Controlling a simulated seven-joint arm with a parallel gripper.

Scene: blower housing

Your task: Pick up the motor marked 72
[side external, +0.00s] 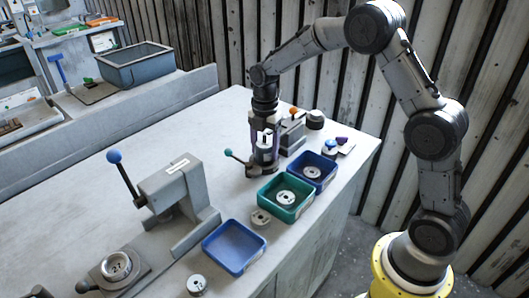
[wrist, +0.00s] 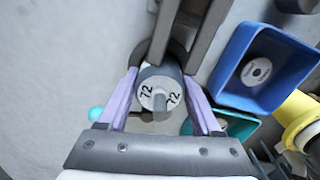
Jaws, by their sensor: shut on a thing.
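The motor marked 72 (wrist: 160,88) is a short grey cylinder with a pale face, a shaft stub and the number 72 printed twice. My gripper (wrist: 160,78) has its two purple fingers closed on opposite sides of it. In the side view my gripper (side external: 265,128) points down with the motor (side external: 266,154) between its fingers, at the dark fixture with a teal-knobbed lever (side external: 228,153). I cannot tell whether the motor touches the fixture's base.
A green tray (side external: 270,208) and a blue tray (side external: 328,181), each holding a round part, stand close by. An empty blue tray (side external: 236,243) lies nearer the front. A grey press with a blue-knobbed lever (side external: 114,156) stands at left. The table's back left is clear.

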